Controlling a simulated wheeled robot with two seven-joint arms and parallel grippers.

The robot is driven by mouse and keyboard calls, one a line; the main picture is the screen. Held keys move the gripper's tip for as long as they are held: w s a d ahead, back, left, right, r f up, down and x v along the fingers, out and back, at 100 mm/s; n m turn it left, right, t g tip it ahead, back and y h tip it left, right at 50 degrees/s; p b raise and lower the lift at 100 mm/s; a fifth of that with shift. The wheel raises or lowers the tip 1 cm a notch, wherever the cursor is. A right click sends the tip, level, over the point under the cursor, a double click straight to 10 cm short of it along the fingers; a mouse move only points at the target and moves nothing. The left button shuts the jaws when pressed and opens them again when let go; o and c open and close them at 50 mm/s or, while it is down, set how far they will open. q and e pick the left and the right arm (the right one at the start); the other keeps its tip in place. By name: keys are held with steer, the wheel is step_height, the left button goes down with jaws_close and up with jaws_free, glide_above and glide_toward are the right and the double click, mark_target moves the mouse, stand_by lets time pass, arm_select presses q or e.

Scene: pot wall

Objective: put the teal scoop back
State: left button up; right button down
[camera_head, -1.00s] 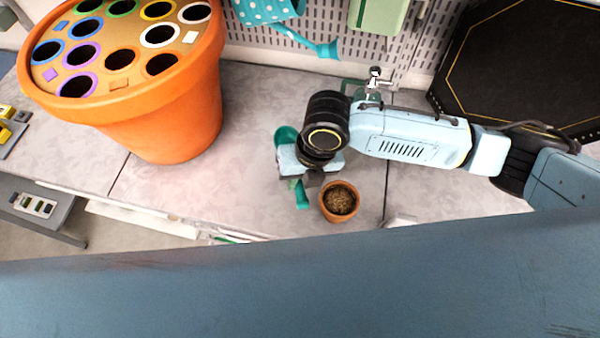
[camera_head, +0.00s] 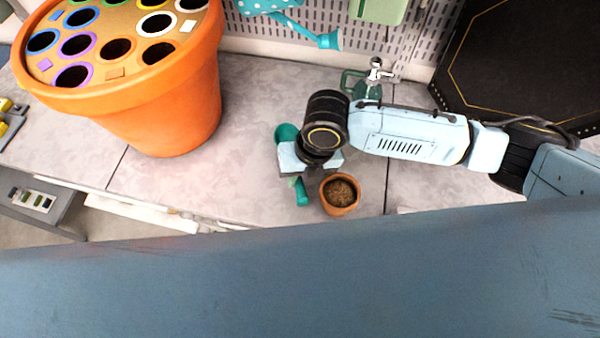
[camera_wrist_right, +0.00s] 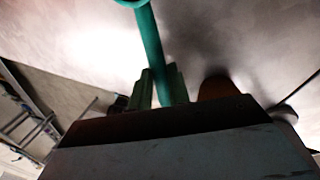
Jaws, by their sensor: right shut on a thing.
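The teal scoop shows in the head view as a round bowl (camera_head: 287,133) above my right gripper and a handle end (camera_head: 301,192) below it. My right gripper (camera_head: 296,176) is shut on the scoop's handle, over the bench near its front edge. In the right wrist view the teal handle (camera_wrist_right: 151,45) runs between the two green fingertips (camera_wrist_right: 160,88), with part of the round bowl cut off at the top. My wrist hides the scoop's middle in the head view. I cannot tell its height above the bench. My left gripper is not in view.
A small terracotta pot of soil (camera_head: 340,197) stands just right of the gripper. A big orange pot (camera_head: 165,110) with several colour-ringed holes stands left.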

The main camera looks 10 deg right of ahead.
steer(key=shift+x, duration=0.8)
stand_by(0.7)
steer(key=shift+d, duration=0.15)
steer(key=c, duration=1.2)
jaws_free()
steer(key=shift+c, duration=0.2)
steer(key=v, duration=1.3)
steer(key=shift+r+b, duration=0.2)
steer(key=shift+b, duration=0.1)
